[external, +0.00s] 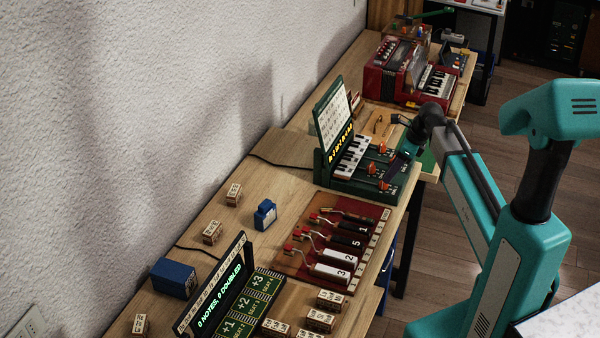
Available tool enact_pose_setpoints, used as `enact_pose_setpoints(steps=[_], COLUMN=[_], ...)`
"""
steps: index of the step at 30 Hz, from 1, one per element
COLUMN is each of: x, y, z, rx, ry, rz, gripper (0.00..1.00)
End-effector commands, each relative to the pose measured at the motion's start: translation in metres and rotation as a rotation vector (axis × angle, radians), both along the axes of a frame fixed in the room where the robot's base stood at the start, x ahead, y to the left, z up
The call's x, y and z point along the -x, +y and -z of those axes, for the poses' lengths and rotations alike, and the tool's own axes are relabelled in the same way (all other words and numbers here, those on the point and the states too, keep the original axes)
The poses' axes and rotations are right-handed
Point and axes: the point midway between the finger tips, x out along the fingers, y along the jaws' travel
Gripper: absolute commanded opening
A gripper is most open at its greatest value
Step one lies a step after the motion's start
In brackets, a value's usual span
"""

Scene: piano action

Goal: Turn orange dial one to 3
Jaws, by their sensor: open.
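A dark green keyboard unit (330,174) stands on the bench at mid-picture, with small piano keys (352,157) and an upright panel of yellow lit characters. Several small orange dials sit on its right part: a front one (385,186), a middle one (371,168) and a back one (382,148). Their labels and settings are too small to read, so I cannot tell which is dial one. My gripper (398,167) is over the right edge of this unit, close to the dials, pointing down. It is open; its fingertips are small and dark, and contact with a dial cannot be made out.
A red accordion-like unit (392,75) stands farther back. In front are a red-brown board (290,262) with numbered black and white pieces, a display reading "0 NOTES, 0 DOUBLED" (220,295), blue blocks (265,214) and several lettered wooden blocks (330,300). The wall bounds the left.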

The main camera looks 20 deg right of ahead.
Motion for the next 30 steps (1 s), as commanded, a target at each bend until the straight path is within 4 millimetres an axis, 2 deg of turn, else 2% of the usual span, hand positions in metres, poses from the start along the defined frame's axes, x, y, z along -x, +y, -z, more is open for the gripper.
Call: enact_pose_setpoints(steps=[12, 26, 27, 30], x=[-0.01, -0.012, -0.012, -0.012], y=[0.011, 0.012, 0.012, 0.012], z=[0.033, 0.041, 0.041, 0.041], rx=[0.0, 0.0, 0.0, 0.0], ry=[0.001, 0.0, 0.0, 0.0], rz=[-0.001, 0.0, 0.0, 0.0], gripper=[0.45, 0.45, 0.43, 0.26])
